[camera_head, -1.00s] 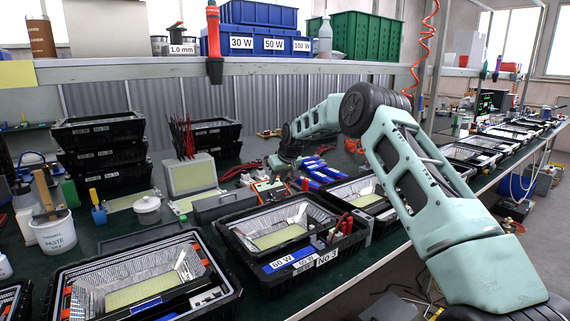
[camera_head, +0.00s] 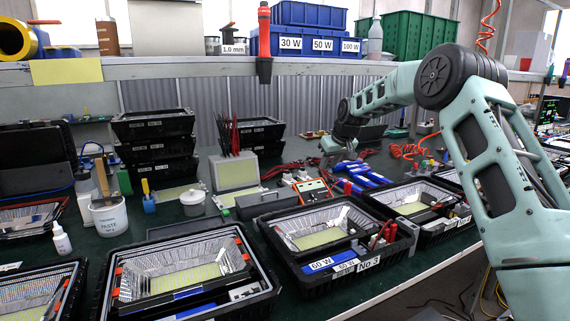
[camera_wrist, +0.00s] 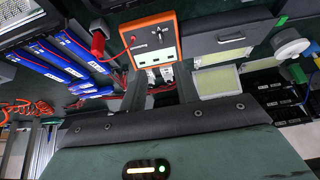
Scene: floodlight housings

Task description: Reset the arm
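My arm comes in from the right in the head view, bends at a high elbow and reaches left over the bench. My gripper (camera_head: 334,158) is at its far end, above the back of the bench behind the orange tester (camera_head: 313,190). It is small and partly hidden there, so its fingers cannot be made out. In the wrist view my gripper's teal body with a lit strip fills the bottom. The orange tester (camera_wrist: 152,40) lies beyond it, with blue bars (camera_wrist: 75,58) to its left. I see nothing clearly held.
Open floodlight housings, one marked No 3 (camera_head: 335,242), line the bench (camera_head: 398,268). Stacked black housings (camera_head: 152,150), a paste tub (camera_head: 108,216) and a grey box with dark rods (camera_head: 235,172) stand left. A shelf (camera_head: 190,71) with blue bins (camera_head: 305,42) runs above.

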